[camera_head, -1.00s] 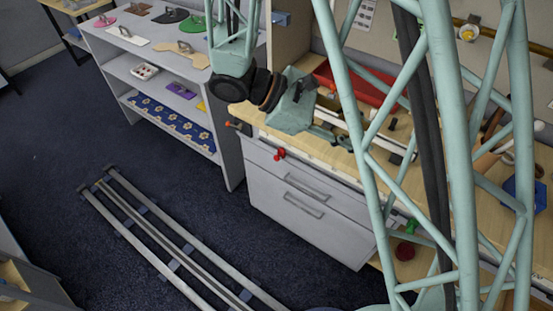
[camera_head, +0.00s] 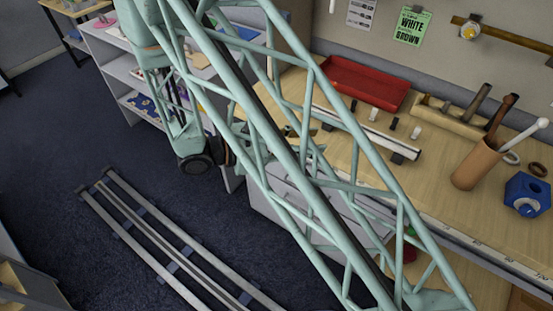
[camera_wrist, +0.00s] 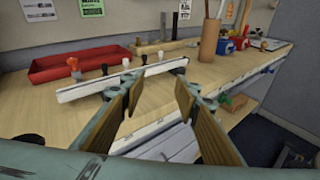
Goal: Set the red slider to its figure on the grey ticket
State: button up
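The grey ticket (camera_head: 362,14) hangs on the back wall, left of a green ticket; its figure is too small to read. It also shows at the top left of the wrist view (camera_wrist: 38,8). A pale scale strip (camera_head: 482,246) runs along the table's front edge. I cannot make out the red slider for certain now; my arm covers much of that edge in the head view. A green piece (camera_wrist: 229,102) sits at the front edge in the wrist view. My gripper (camera_wrist: 158,95) is open and empty, over the table's front part.
A white rail (camera_head: 405,151) with black and white knobs lies before a red tray (camera_head: 368,84). A wooden cup (camera_head: 477,165) and a blue block (camera_head: 526,193) stand to the right. Bare tabletop (camera_head: 435,190) lies between.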

jog(key=a+f+n+t+y+b, duration=0.1)
jog(key=a+f+n+t+y, duration=0.1)
jog(key=a+f+n+t, duration=0.3)
jog(key=w+a+f+n+t+y+b, duration=0.1)
jog(key=a+f+n+t, duration=0.4)
jog(key=a+f, duration=0.8)
notch_tip(320, 180, down, 5)
jog(key=shift+r+n+y, duration=0.1)
jog(key=shift+n+y, duration=0.4)
jog(key=shift+y, duration=0.4)
jog(key=shift+w+d, duration=0.1)
jog(key=shift+d, duration=0.05)
jog(key=shift+b+x, duration=0.95)
jog(key=shift+x, duration=5.8)
jog(key=c, duration=0.9)
jog(key=shift+d, duration=0.15)
